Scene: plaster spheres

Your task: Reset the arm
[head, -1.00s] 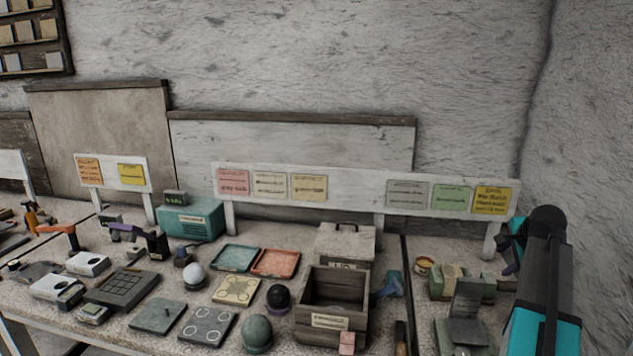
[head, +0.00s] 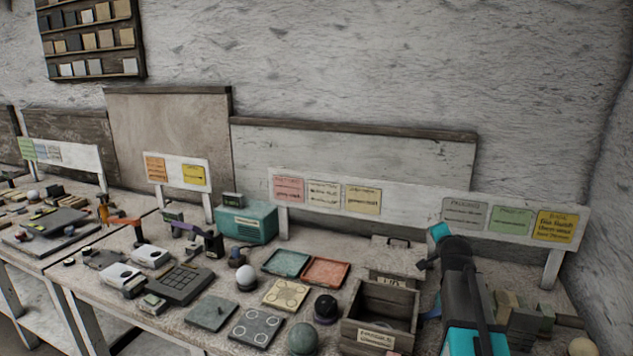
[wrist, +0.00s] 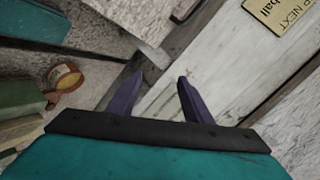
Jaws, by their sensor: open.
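My gripper (wrist: 160,97) shows in the wrist view with its two purple fingers apart and nothing between them. Behind the fingers are the white label board and the back edge of the bench. In the head view my arm stands at the right, above the bench, and partly hides what is behind it. The fingers are not clear in the head view. A white sphere (head: 246,277), a black sphere (head: 326,308) and a grey-green sphere (head: 302,339) rest on the bench, apart from my arm.
A wooden crate (head: 379,317) stands beside my arm. A blue tray (head: 286,263) and a red tray (head: 326,272) lie near a teal box (head: 246,224). A label board (head: 410,209) runs along the back. A round tin (wrist: 66,77) shows in the wrist view.

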